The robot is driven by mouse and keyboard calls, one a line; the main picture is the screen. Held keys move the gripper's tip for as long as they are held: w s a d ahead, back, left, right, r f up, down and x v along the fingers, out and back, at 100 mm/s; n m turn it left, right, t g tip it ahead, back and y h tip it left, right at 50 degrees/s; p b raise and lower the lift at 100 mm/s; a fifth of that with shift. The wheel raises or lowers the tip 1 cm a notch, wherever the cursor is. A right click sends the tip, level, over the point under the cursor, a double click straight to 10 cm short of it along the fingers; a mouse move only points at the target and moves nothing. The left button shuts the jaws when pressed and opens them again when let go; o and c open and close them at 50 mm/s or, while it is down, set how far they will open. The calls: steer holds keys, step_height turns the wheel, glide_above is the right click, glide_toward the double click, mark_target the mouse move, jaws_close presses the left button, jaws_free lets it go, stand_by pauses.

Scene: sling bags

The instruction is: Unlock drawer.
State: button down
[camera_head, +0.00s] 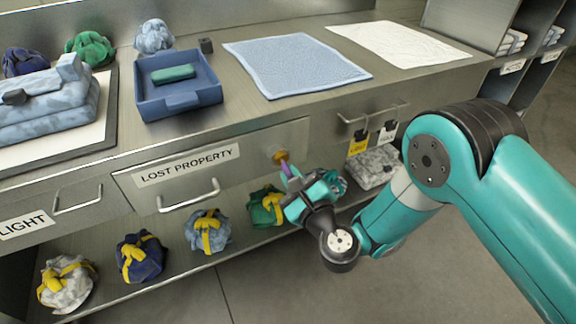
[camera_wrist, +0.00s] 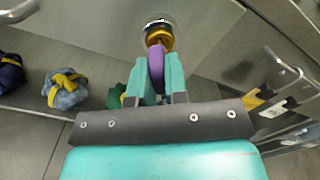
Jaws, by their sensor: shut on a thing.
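The drawer labelled LOST PROPERTY (camera_head: 187,165) is closed in the counter front, with a bar handle (camera_head: 189,196) below its label. A brass lock (camera_head: 281,156) sits at the right of the drawer front. My gripper (camera_head: 292,180) is at the lock, shut on a purple key (camera_wrist: 156,63). In the wrist view the brass lock (camera_wrist: 159,37) is straight ahead of the fingertips, and the purple key reaches up to it. The key's tip is hidden, so I cannot tell how deep it sits or how far it is turned.
Tied bundles, including a blue one (camera_head: 208,231) and a green one (camera_head: 266,206), lie on the low shelf under the drawer. A rail with yellow and black tags (camera_head: 358,143) is right of the lock. A blue tray (camera_head: 178,88) and blue towel (camera_head: 296,64) lie on the counter.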

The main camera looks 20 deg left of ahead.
steer(key=shift+m, duration=0.3)
steer(key=m, duration=0.3)
steer(key=shift+m, duration=0.4)
steer(key=m, duration=0.3)
steer(key=shift+c, duration=2.1)
jaws_free()
steer(key=shift+s+d+f+b, duration=0.1)
steer(key=shift+f+b, duration=0.05)
steer(key=shift+b, duration=0.9)
steer(key=b+v, duration=0.2)
steer(key=b, duration=0.4)
steer(key=shift+b, duration=0.4)
steer(key=shift+s+d+b, duration=0.25)
steer(key=shift+d+b, duration=0.05)
steer(key=shift+b, duration=0.45)
